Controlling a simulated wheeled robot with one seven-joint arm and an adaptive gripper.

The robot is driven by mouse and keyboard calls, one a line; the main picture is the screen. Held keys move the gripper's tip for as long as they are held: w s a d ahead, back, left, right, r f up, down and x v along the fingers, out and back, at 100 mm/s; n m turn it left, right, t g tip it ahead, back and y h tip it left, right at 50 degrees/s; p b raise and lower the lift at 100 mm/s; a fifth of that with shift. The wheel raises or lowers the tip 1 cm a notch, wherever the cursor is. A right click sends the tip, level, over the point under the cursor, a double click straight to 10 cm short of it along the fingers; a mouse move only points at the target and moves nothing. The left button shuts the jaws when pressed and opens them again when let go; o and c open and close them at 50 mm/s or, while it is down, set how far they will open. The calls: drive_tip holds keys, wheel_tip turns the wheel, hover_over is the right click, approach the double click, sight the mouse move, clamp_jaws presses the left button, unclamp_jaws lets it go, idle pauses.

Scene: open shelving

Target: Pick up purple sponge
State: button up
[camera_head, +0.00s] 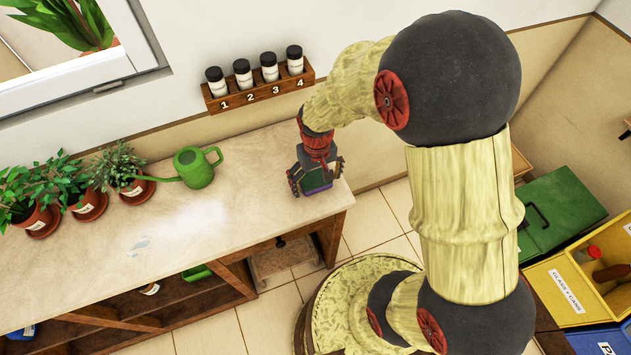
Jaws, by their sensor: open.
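My gripper (316,187) points down over the right end of the counter. Its fingers are spread, one on each side of a small purple patch. This patch, which looks like the purple sponge (319,189), shows at the counter top just under the gripper's palm. Most of it is hidden by the gripper, and I cannot tell whether the fingers touch it.
The counter (190,230) is clear at its middle. A green watering can (195,168) and several potted plants (122,170) stand to the left. A wall rack (258,88) with numbered jars hangs behind. Bins, including a green one (560,210), stand at right.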

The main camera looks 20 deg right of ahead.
sight(317, 181)
drive_tip(key=shift+c, duration=0.5)
drive_tip(key=c, duration=0.7)
drive_tip(key=shift+c, duration=0.2)
drive_tip(key=shift+r, duration=0.1)
drive_tip(key=shift+r, duration=0.55)
wheel_tip(317, 181, up, 2)
drive_tip(key=shift+s+r+p, duration=0.1)
drive_tip(key=shift+r+p, duration=0.15)
drive_tip(key=shift+p, duration=0.3)
drive_tip(key=s+a+r+p, duration=0.3)
drive_tip(key=s+r, duration=0.6)
drive_tip(key=s, duration=0.4)
drive_tip(key=shift+a+r, duration=0.15)
drive_tip(key=shift+a, duration=0.6)
